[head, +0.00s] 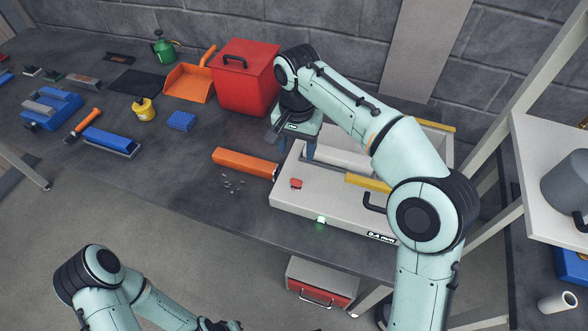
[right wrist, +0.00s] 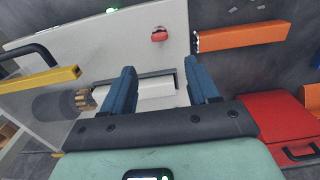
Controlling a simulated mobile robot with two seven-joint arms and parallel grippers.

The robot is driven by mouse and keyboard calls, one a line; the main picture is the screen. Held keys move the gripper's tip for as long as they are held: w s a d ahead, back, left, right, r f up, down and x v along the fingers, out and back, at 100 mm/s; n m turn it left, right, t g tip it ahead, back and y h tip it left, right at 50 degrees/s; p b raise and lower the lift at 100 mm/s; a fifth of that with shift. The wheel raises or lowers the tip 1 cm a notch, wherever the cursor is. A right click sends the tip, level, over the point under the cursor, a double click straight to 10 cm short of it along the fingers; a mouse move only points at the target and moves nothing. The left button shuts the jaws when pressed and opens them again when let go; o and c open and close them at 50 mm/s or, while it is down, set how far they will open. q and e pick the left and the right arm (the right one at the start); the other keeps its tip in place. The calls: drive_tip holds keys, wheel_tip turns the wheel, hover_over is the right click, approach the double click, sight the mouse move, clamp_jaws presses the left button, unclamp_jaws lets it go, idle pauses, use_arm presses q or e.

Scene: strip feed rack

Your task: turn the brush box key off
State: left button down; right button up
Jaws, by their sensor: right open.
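The brush box is a pale grey box (head: 335,215) on the workbench, with a roller inside. Its small red key (head: 296,184) sits on the left part of its top. A green light (head: 321,219) glows on its front. My right gripper (head: 297,152) is open and empty, over the back left of the box, behind the key. In the right wrist view, the red key (right wrist: 160,35) shows just beyond the gap between the open blue fingers (right wrist: 161,66), apart from them.
An orange bar (head: 245,163) lies against the box's left side, with small grey bits (head: 233,184) near it. A red case (head: 245,78) stands behind. A yellow bar (head: 368,182) and black handle (head: 373,203) are on the box's right part. The bench's front left is clear.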

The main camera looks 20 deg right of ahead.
sight(297, 180)
wheel_tip(297, 180, down, 11)
drive_tip(key=shift+s+f+b, duration=0.1)
drive_tip(key=shift+b, duration=1)
drive_tip(key=shift+f, duration=0.45)
use_arm(q)
drive_tip(key=f, duration=0.1)
drive_tip(key=s+f, duration=0.1)
drive_tip(key=f, duration=0.1)
drive_tip(key=shift+s, duration=0.3)
use_arm(e)
drive_tip(key=c, duration=1)
